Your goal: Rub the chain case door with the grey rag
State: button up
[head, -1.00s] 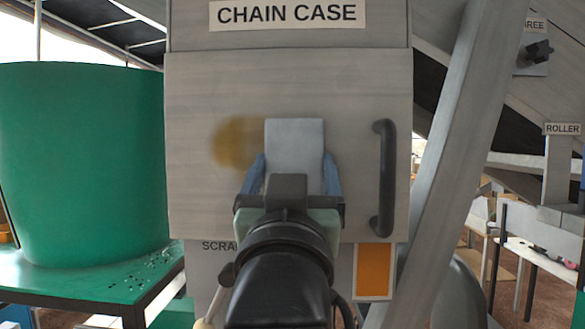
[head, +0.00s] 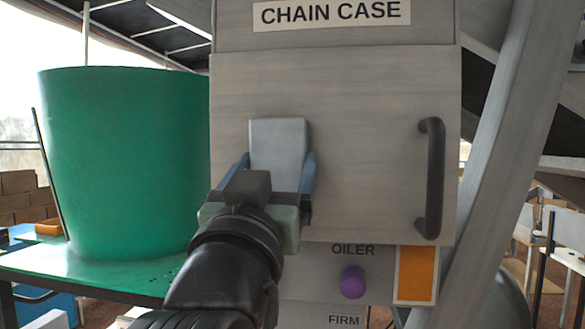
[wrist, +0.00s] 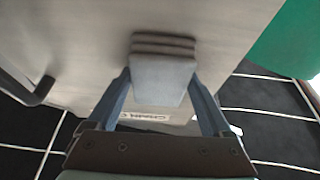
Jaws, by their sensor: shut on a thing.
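The chain case door (head: 370,130) is a flat grey panel under the CHAIN CASE label, with a dark upright handle (head: 431,178) at its right. My gripper (head: 274,168) is in front of the door's left half, its blue fingers shut on the grey rag (head: 277,140). In the wrist view, the rag (wrist: 163,78) is a folded pad between the fingers, its far end at the door face and seemingly touching it. No stain shows on the visible part of the door; the patch behind the rag is hidden.
A large green tub (head: 125,160) stands on a green table at the left. A grey slanted beam (head: 515,150) runs close to the door's right side. Below the door are an OILER panel with a purple knob (head: 352,282) and an orange panel (head: 416,273).

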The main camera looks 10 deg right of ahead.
aim_at(242, 145)
jog(key=shift+w+a+r+p, duration=0.25)
jog(key=shift+a+r, duration=0.2)
jog(key=shift+a, duration=0.2)
jog(key=shift+w+a+r+p, duration=0.25)
jog(key=shift+a+r, duration=0.2)
jog(key=shift+a, duration=0.2)
jog(key=shift+w+a+r+p, duration=0.15)
jog(key=shift+a+r+p, duration=0.1)
jog(key=shift+a+r, duration=0.3)
jog(key=shift+s+d+f, duration=0.1)
jog(key=shift+s+d, duration=0.5)
jog(key=shift+d, duration=1.3)
jog(key=shift+s+d, duration=0.65)
jog(key=shift+d, duration=1.25)
jog(key=shift+s+d+f, duration=0.1)
jog(key=shift+s+d, duration=0.5)
jog(key=shift+d, duration=1.3)
jog(key=shift+w+a+b, duration=0.1)
jog(key=shift+w+a, duration=0.55)
jog(key=shift+a, duration=1.25)
jog(key=shift+w+a+b, duration=0.1)
jog(key=shift+w+a, duration=0.5)
jog(key=shift+a, duration=1.35)
jog(key=shift+w+a+b, duration=0.1)
jog(key=shift+w+a, duration=0.55)
jog(key=shift+a, duration=1.25)
jog(key=shift+r, duration=0.1)
jog(key=shift+s, duration=0.1)
